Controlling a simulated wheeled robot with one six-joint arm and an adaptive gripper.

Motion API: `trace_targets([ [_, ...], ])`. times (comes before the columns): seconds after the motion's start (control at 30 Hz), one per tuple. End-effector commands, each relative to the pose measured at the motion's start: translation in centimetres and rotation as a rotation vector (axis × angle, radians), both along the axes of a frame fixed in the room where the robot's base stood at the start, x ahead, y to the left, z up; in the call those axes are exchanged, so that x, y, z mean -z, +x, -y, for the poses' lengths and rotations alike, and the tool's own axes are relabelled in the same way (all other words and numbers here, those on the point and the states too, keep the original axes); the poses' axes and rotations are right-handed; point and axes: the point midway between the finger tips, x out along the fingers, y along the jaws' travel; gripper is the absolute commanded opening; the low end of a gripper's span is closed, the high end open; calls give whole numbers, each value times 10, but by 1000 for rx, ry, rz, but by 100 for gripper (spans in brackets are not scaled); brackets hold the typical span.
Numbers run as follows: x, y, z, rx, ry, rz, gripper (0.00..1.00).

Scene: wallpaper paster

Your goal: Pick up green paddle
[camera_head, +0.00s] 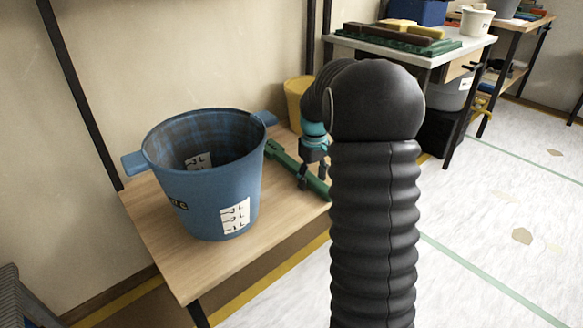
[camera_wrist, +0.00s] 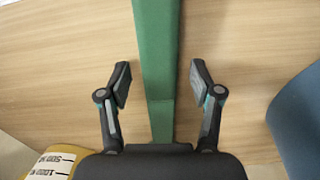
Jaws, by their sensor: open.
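The green paddle (camera_head: 284,160) lies on the wooden table (camera_head: 193,274), next to the blue bucket. Part of it is hidden behind my gripper and arm in the head view. In the wrist view the paddle (camera_wrist: 158,60) runs from the top edge down between my fingers, narrowing towards the bottom. My gripper (camera_head: 313,186) is over the paddle. In the wrist view my gripper (camera_wrist: 160,82) is open, with one finger on each side of the paddle and a visible gap on both sides. How high the fingertips are above the table I cannot tell.
The blue bucket (camera_head: 203,190) with side handles stands left of the paddle; its side (camera_wrist: 301,120) shows at the right in the wrist view. A yellow bucket (camera_head: 296,98) stands behind. Another table (camera_head: 468,45) with several items is at the back right.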

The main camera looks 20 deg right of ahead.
Motion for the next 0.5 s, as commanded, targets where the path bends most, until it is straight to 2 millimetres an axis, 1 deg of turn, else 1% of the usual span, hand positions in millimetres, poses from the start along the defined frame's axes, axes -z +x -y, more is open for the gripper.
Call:
trace_targets([
  [0.17,0,0,0,0,0,1,65],
  [0.27,0,0,0,0,0,1,42],
  [0.3,0,0,0,0,0,1,32],
  [0.37,0,0,0,0,0,1,17],
  [0.4,0,0,0,0,0,1,7],
  [0.43,0,0,0,0,0,1,0],
  [0.5,0,0,0,0,-1,1,0],
])
